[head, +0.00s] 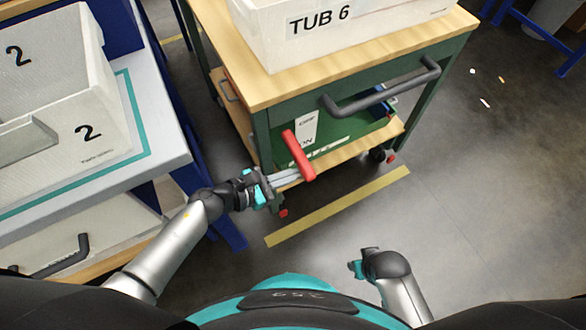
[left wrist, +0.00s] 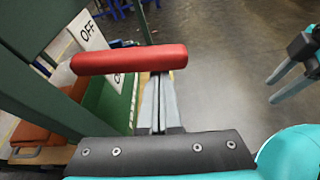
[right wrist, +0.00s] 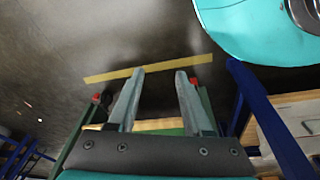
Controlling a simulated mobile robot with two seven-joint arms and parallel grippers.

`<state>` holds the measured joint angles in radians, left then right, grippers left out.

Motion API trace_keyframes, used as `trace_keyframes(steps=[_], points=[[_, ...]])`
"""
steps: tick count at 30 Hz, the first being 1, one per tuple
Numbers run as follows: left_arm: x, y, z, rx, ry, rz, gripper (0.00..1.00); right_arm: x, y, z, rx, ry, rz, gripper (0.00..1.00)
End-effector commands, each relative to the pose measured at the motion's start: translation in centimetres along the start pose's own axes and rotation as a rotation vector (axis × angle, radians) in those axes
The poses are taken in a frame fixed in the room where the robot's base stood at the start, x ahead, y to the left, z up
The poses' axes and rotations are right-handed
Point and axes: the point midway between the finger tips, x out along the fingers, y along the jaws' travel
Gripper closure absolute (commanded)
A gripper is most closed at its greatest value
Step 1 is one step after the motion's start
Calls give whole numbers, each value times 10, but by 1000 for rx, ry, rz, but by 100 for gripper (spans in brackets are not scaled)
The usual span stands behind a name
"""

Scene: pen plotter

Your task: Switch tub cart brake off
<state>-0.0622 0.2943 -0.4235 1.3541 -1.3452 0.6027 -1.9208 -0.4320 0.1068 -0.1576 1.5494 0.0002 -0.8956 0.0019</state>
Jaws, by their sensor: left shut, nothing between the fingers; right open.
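The tub cart (head: 262,125) is green with a wooden top. Its red brake lever (head: 304,165) sticks out at the front left, slanting down to the right. A white sign (head: 307,124) behind it reads OFF above and ON below, partly hidden by the lever. My left gripper (head: 297,174) is shut and empty, its fingertips at the lever's lower part. In the left wrist view the lever (left wrist: 130,59) crosses in front of the fingertips; I cannot tell whether they touch. My right gripper (right wrist: 158,75) is open and empty, low in front of the cart.
A white bin marked TUB 6 (head: 330,40) stands on the cart. The cart has a dark handle (head: 385,92) and casters with red parts. A yellow floor line (head: 340,206) lies in front. A bench (head: 165,150) with a white bin marked 2 (head: 110,110) is at left.

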Motion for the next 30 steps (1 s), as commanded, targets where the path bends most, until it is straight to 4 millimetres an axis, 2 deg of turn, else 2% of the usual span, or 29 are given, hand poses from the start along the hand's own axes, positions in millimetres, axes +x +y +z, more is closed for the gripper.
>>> trace_keyframes(steps=[1, 9, 18, 30], points=[[-2, 1, 8, -26, -4, -11, 100, 3, 3, 5, -2, -5, 4, 50], [-7, 0, 24, -188, -3, -67, 100, 27, 14, 31, -9, -8, 19, 50], [-12, 2, 39, -346, -4, -122, 100, 38, 24, 55, -13, -11, 31, 50], [-16, 4, 50, -345, -6, -121, 100, 43, 30, 69, -15, -12, 38, 50]])
